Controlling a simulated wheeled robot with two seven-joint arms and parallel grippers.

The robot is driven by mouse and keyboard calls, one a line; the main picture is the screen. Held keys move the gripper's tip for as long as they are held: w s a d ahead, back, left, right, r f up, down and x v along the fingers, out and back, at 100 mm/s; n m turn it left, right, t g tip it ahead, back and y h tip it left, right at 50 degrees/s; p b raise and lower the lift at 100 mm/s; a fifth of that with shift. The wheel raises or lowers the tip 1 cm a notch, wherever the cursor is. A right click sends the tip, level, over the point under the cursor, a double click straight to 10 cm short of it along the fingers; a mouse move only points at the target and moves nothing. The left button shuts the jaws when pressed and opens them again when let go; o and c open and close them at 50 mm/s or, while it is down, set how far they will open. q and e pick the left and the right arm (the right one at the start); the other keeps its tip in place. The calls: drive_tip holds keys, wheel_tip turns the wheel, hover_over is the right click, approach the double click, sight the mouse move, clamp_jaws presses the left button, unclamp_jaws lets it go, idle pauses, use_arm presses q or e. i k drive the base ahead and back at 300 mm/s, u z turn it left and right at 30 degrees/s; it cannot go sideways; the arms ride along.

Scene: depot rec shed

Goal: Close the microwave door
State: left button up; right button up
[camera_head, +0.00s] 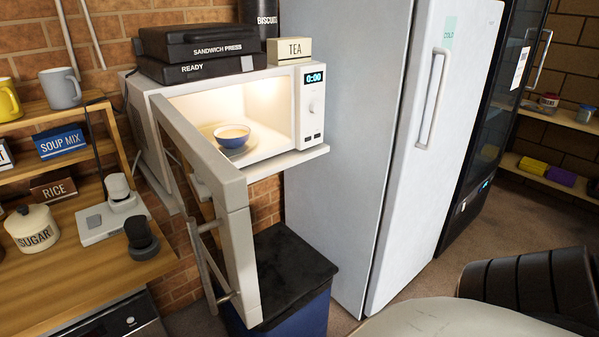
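The white microwave (314,154) stands on a raised shelf against the brick wall, with its inside lit and its display reading 0:00. Its door (240,254) is wide open, hinged at the left and swung out toward me. The door's bar handle (207,262) is on the left, outer face, near the free edge. A blue bowl (233,140) with pale contents sits inside on the turntable. Neither of my grippers shows in this view, so nothing of mine is seen touching the door.
A black sandwich press (202,57) and a TEA box (289,50) sit on the microwave. A dark-lidded blue bin (291,269) stands below the door's free end. A white fridge (423,150) is at the right. Wooden shelves (52,226) with a sugar jar (34,229) are at the left.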

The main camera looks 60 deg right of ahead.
sight(211, 193)
drive_tip(key=z, duration=1)
drive_tip(key=i, duration=0.5)
